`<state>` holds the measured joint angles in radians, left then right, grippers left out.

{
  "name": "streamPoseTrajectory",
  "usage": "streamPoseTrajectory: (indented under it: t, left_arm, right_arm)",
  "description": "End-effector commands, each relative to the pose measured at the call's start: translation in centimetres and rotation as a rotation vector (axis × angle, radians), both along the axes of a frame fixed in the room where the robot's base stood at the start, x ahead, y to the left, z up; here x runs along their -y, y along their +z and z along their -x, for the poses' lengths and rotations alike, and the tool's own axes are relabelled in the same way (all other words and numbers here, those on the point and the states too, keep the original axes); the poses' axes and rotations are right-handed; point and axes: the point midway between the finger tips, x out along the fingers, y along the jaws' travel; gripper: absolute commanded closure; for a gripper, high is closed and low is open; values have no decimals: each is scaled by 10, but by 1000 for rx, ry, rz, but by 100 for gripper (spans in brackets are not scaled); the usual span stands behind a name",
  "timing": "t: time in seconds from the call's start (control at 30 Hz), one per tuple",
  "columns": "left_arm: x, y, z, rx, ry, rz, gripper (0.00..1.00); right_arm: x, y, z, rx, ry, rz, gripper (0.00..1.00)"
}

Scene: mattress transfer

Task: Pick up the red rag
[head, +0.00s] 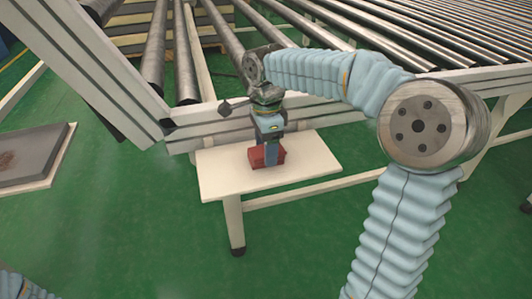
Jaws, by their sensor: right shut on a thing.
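The red rag (257,157) is a small dark-red block-like bundle at the white side table (217,183). My right gripper (270,158) points down over the rag and is shut on it, with its fingers covering part of the rag's front. I cannot tell whether the rag still touches the tabletop. My right arm reaches in from the lower right and bends over to the table. Only a bit of my left arm shows in the lower left corner, and its gripper is not in view.
A roller conveyor (430,30) with metal rollers and a white frame stands behind the table. Its slanted white beam (90,75) runs at the left. A low grey platform (28,155) lies on the green floor (130,230). The tabletop around the rag is clear.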

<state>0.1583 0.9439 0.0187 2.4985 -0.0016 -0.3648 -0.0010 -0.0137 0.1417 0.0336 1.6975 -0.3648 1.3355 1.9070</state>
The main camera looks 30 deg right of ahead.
Motion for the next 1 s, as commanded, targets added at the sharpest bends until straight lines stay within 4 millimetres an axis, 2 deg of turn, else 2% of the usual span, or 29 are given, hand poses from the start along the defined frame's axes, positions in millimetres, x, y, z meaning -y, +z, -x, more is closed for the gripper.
streamPoseTrajectory:
  t: [0.17, 0.27, 0.37, 0.6, 0.8, 1.0]
  left_arm:
    - [0, 1, 0, 0, 0, 0, 58]
    - [1, 3, 0, 0, -1, 1, 58]
    - [2, 7, 1, -2, -3, 3, 58]
    - [3, 11, 1, -3, -6, 4, 58]
    - [3, 8, 1, -2, -5, 4, 58]
    - [3, 8, 1, -2, -4, 4, 58]
  right_arm:
    - [0, 4, 0, 1, 0, 0, 67]
    - [0, 16, -1, 3, 0, 0, 67]
    - [-1, 37, 0, 5, 1, -1, 67]
    - [-37, 94, 36, 6, 4, 0, 67]
    - [-73, 114, 73, 3, 4, 0, 67]
    - [-94, 127, 93, 2, 2, 0, 67]
